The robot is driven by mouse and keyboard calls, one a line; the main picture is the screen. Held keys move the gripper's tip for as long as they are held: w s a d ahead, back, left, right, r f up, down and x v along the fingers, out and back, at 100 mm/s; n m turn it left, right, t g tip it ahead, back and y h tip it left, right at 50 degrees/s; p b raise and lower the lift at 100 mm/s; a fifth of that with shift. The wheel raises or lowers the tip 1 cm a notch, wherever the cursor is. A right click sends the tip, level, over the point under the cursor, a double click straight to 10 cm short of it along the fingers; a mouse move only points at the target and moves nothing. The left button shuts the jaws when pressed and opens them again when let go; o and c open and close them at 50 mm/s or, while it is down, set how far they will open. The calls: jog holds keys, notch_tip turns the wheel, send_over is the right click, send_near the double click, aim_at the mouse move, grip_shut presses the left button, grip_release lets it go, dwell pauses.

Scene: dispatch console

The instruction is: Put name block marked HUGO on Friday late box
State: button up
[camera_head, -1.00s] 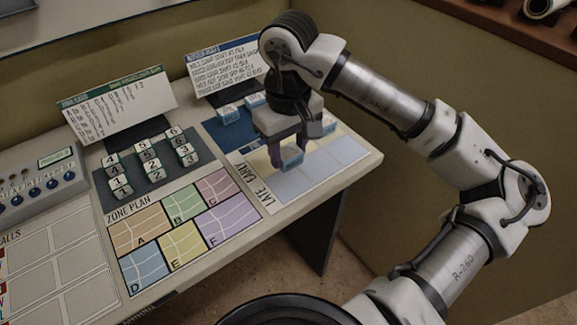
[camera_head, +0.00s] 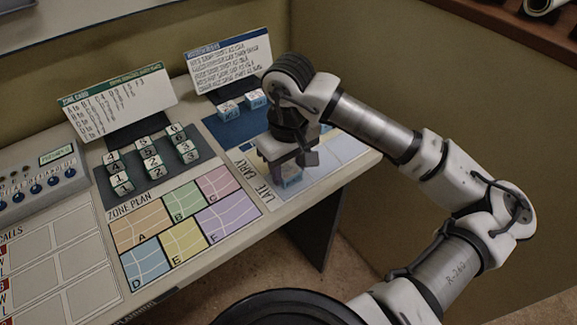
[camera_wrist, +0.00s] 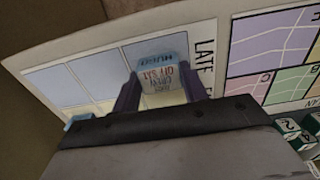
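My gripper (camera_head: 291,177) is shut on a white block with a light blue side (camera_head: 291,172), over the LATE end of the roster board. In the wrist view the block (camera_wrist: 161,78) sits between the two fingers (camera_wrist: 160,92). The late row's other boxes (camera_wrist: 92,80) look empty. The box's day name is not readable.
Two name blocks (camera_head: 229,111) (camera_head: 256,99) stand on the dark blue pad behind. Another blue-edged block (camera_wrist: 78,122) shows partly in the wrist view. The zone plan (camera_head: 183,240) and numbered blocks (camera_head: 152,160) lie left. The desk ends at the right.

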aim_at(289, 170)
jog(key=o, duration=0.4)
notch_tip(289, 170, up, 12)
jog(key=b, duration=0.1)
jog(key=shift+r+b, duration=0.2)
jog(key=shift+b, duration=0.1)
